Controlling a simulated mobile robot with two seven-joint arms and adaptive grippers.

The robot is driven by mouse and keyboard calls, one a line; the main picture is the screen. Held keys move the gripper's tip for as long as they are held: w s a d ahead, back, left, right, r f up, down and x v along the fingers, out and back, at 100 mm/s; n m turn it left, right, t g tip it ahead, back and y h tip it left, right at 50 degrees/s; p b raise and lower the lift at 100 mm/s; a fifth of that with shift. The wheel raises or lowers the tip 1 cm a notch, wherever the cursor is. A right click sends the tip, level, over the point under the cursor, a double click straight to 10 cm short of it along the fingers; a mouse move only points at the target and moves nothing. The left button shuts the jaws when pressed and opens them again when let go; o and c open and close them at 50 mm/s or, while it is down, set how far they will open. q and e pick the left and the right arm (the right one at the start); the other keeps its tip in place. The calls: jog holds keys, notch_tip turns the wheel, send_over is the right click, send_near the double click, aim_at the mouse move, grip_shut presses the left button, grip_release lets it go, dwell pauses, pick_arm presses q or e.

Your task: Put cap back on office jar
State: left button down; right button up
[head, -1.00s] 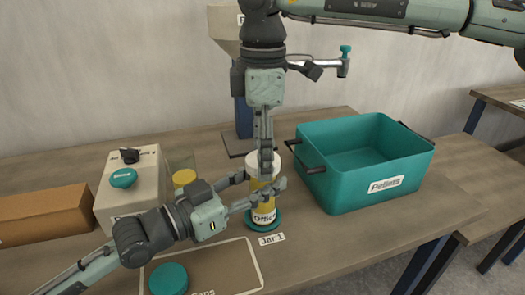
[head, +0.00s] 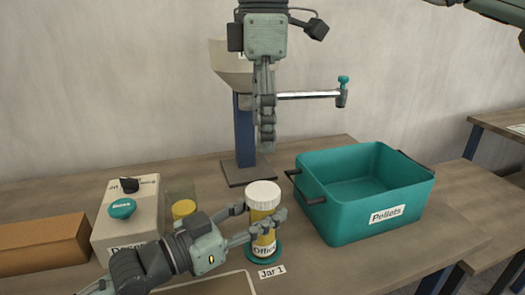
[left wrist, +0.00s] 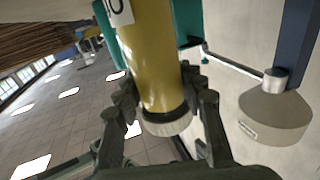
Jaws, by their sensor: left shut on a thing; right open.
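The yellow office jar (head: 263,222) stands upright on a round teal pad (head: 275,256). The white ribbed cap (head: 263,191) sits on the jar's top and looks level. My left gripper (head: 262,213) is shut around the jar's upper body, below the cap. In the left wrist view the jar (left wrist: 148,50) shows upside down between the fingers, with a dark band beside the cap (left wrist: 168,125). My right gripper (head: 266,148) is empty, pointing down above the cap with a clear gap. Its fingers look close together from this side.
A teal pellets bin (head: 365,218) stands to the right of the jar. A grey dosing box (head: 126,210) with a teal button and a brown box (head: 45,243) stand left. A hopper stand (head: 245,155) with a side bar rises behind. A "Jar 1" card (head: 272,271) lies in front.

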dwell(0.3)
pick_arm(q)
jog(key=c, duration=0.8)
grip_release()
jog(key=shift+c, duration=0.2)
jog(key=v, duration=1.2)
jog(key=shift+s, duration=0.1)
